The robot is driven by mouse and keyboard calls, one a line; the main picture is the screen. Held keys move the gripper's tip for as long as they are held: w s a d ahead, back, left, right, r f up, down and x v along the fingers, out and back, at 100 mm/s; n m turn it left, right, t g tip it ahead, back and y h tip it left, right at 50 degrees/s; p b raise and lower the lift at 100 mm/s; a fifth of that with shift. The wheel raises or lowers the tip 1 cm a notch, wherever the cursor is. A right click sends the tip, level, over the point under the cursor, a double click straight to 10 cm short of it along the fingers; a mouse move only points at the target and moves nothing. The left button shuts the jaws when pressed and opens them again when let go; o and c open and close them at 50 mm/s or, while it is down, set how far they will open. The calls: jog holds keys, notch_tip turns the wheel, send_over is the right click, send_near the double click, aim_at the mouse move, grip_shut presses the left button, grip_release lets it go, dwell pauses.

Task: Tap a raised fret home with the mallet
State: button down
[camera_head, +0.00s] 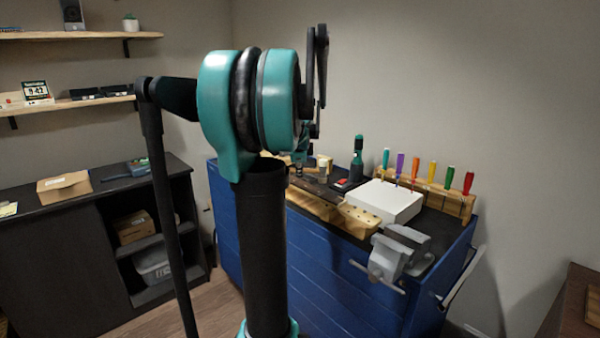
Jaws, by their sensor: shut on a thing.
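My arm rises in the middle of the view and bends down behind its own teal joint toward the bench. My gripper (306,160) shows only as a small, partly covered shape over the back left of the bench. It is shut on what seems to be the mallet (324,163), whose pale round head shows just right of it. A dark fretboard (312,186) lies below, partly hidden by my arm. The raised fret is too small to make out. I cannot tell whether the mallet touches the fretboard.
The blue bench (330,275) carries a wooden block with holes (358,220), a white box (385,200), a grey vise (398,252), a dark green bottle (357,160) and a rack of coloured screwdrivers (440,197). A dark cabinet (60,255) stands left. Floor shows between them.

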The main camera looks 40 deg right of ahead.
notch_tip(320, 180, down, 4)
jog(key=f, duration=0.1)
jog(key=shift+r, duration=2.4)
jog(key=shift+r, duration=0.1)
jog(key=shift+r, duration=2.4)
jog(key=shift+f, duration=0.1)
